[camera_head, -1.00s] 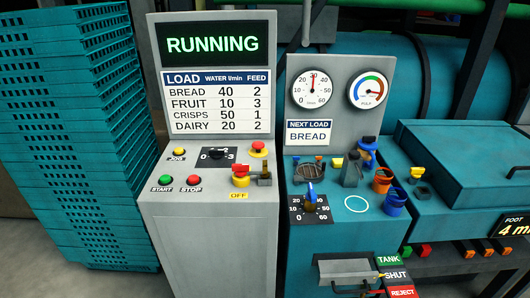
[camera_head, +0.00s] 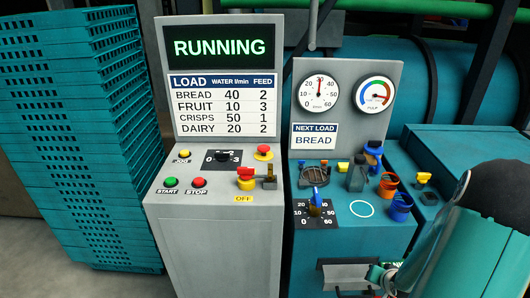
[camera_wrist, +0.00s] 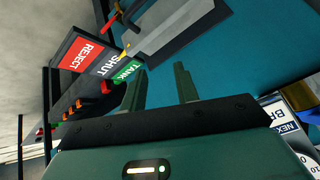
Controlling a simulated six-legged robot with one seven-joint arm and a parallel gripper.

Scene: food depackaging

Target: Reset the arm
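My gripper (camera_wrist: 160,70) shows in the wrist view with its two dark green fingers apart and nothing between them. A teal panel fills the view beyond the fingers. The stacked REJECT (camera_wrist: 85,55), SHUT (camera_wrist: 108,65) and TANK (camera_wrist: 128,72) labels lie just left of the fingers, beside a grey metal plate (camera_wrist: 170,25). In the head view my teal and black arm enters at the lower right, in front of the teal machine (camera_head: 350,240). It hides the labels there. Whether the fingertips touch anything cannot be told.
The grey control cabinet (camera_head: 215,240) shows RUNNING on its screen (camera_head: 220,47). The machine's top carries knobs, colored cups and a blue-handled dial (camera_head: 316,205). Its NEXT LOAD sign (camera_head: 317,136) reads BREAD. Stacked teal crates (camera_head: 80,130) stand at the left.

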